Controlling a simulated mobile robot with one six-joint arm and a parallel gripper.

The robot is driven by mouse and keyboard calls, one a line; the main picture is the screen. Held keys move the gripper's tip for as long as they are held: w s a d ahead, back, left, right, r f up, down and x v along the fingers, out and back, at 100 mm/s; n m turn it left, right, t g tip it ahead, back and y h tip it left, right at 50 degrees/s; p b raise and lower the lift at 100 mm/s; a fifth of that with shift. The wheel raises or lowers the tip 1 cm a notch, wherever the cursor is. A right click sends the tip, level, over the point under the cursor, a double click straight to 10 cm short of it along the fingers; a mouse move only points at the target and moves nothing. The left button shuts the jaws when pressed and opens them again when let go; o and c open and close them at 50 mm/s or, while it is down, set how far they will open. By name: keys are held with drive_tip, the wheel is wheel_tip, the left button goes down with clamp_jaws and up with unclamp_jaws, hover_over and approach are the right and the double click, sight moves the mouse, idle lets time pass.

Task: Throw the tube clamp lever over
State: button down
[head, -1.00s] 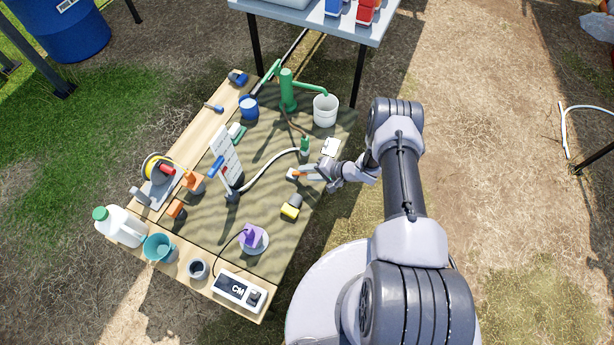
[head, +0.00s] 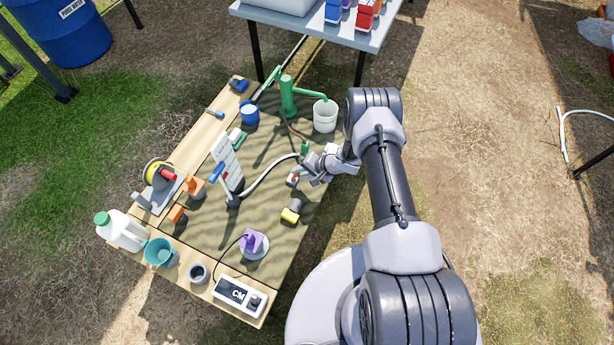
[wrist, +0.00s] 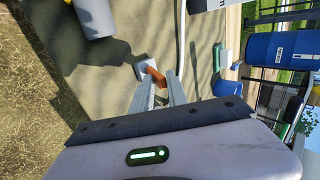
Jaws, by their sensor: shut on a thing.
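The tube clamp has a pale grey-white body (head: 291,181) on the ground mat, with an orange lever. In the wrist view the body (wrist: 142,66) and the orange lever (wrist: 156,76) show just beyond the fingertips. My gripper (head: 300,174) is shut on the lever, its two fingers (wrist: 160,92) close together at it. In the head view my gripper and wrist cover most of the lever and part of the body, so the lever's exact angle is hard to tell. A white tube (head: 262,172) runs behind the clamp.
A yellow and grey cylinder (head: 291,211) lies in front of the clamp. A green hand pump (head: 288,98) and a white bucket (head: 325,116) stand behind. A white panel stand (head: 227,165) is to the left.

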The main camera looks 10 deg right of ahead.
drive_tip(key=shift+w+a+r+g+h+b, duration=0.3)
drive_tip(key=shift+w+a, duration=0.1)
drive_tip(key=shift+a, duration=0.15)
drive_tip(key=shift+w+a+r+g+h+b, duration=0.2)
drive_tip(key=shift+w+a+h, duration=0.15)
drive_tip(key=shift+a, duration=0.2)
drive_tip(key=c, duration=1.4)
unclamp_jaws()
drive_tip(key=shift+f, duration=0.1)
drive_tip(key=p+v, duration=0.8)
drive_tip(key=v, duration=0.9)
drive_tip(key=shift+d, duration=0.1)
